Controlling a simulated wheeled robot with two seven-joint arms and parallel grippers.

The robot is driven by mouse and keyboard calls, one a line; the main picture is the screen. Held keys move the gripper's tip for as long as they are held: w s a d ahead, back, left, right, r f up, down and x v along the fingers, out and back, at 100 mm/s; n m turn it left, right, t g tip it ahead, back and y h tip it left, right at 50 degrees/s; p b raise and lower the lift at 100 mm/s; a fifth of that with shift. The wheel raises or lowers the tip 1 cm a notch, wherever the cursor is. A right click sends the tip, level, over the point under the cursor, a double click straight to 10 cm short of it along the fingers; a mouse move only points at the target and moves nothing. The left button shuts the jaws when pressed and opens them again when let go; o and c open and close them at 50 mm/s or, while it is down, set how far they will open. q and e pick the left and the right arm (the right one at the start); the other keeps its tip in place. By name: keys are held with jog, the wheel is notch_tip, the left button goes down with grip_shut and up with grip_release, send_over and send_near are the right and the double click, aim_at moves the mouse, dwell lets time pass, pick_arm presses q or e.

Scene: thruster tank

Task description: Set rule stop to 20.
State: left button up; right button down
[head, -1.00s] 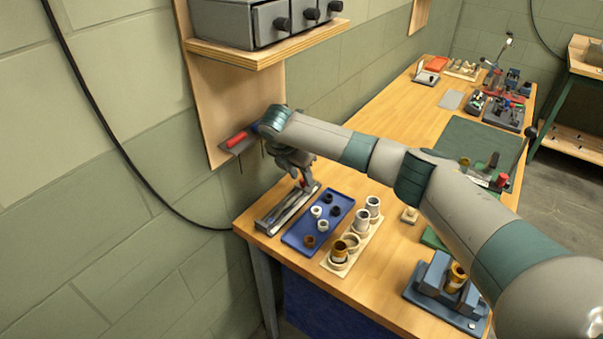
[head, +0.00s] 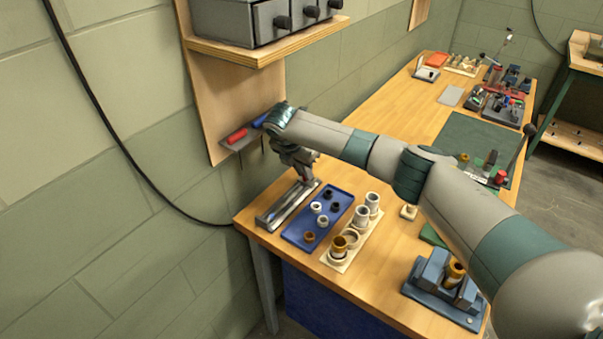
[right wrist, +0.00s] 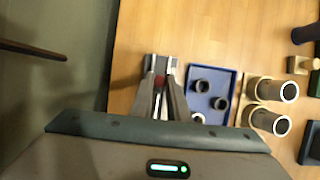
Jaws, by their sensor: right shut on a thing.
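The rule (head: 283,210) is a long grey metal channel at the near left end of the wooden bench, beside the blue tray. Its far end also shows in the right wrist view (right wrist: 150,62). My right gripper (head: 308,179) is over the far end of the rule and points down. In the right wrist view, its fingers (right wrist: 160,82) are shut on a small dark red piece, the rule stop (right wrist: 160,80). The fingers hide much of the stop. No scale marks or number can be read. My left gripper is not in view.
A wall holder (head: 240,143) with red and blue handles hangs close behind my right wrist.

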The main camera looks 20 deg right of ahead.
jog(key=shift+w+d, duration=0.6)
jog(key=shift+d, duration=0.15)
jog(key=c, duration=1.7)
grip_release()
